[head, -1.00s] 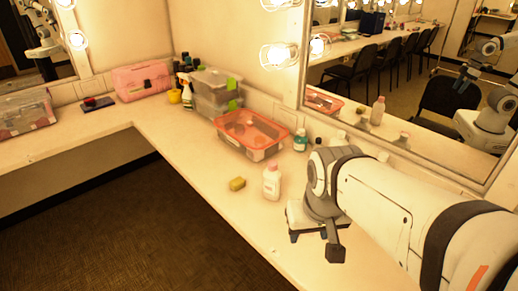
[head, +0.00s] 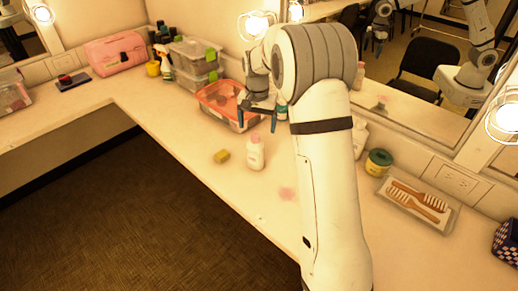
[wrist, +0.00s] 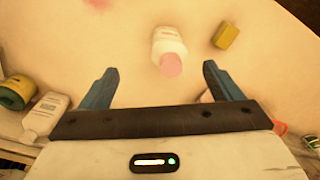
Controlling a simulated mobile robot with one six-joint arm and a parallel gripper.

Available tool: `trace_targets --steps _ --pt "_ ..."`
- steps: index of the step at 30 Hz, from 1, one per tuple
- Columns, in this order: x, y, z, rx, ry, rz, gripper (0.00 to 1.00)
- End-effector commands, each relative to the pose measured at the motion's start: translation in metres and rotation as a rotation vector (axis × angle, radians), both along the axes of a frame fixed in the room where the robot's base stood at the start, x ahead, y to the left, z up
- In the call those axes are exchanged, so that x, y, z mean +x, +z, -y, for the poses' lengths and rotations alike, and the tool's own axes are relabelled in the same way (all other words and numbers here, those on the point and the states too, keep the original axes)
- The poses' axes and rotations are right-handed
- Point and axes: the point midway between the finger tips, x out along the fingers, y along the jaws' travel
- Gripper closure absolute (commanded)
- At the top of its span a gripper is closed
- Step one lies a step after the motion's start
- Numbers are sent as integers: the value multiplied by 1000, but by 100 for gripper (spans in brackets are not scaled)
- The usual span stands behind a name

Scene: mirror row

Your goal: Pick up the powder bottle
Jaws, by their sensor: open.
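The powder bottle (head: 255,153), white with a pink cap, stands upright on the counter in the head view. In the wrist view the powder bottle (wrist: 169,42) shows from above, its pink cap toward me, in the gap between the two fingers and a little beyond their tips. My gripper (head: 258,110) is open and empty, above the counter on the far side of the bottle. Its blue fingers also frame the wrist view (wrist: 161,68), spread wide with no contact on the bottle.
A yellow sponge (head: 222,156) lies left of the bottle. A red-rimmed bin (head: 216,101) stands behind it, with clear stacked boxes (head: 194,60) farther back. A green-lidded jar (head: 378,162) and a tray of combs (head: 420,203) are at right. The counter's front edge is open.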

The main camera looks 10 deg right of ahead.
Motion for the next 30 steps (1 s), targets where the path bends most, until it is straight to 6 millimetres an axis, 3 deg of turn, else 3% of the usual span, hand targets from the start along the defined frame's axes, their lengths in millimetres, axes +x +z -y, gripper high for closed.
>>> trace_targets --steps 3,7,17,24,30 --pt "23 -20 0 1 -36 -18 15" --pt "34 -32 -1 2 -56 -26 15" --pt "37 -66 -1 2 -61 -30 15" --pt "38 -102 -1 1 -60 -31 15" --pt "38 -113 -1 2 -59 -28 15"
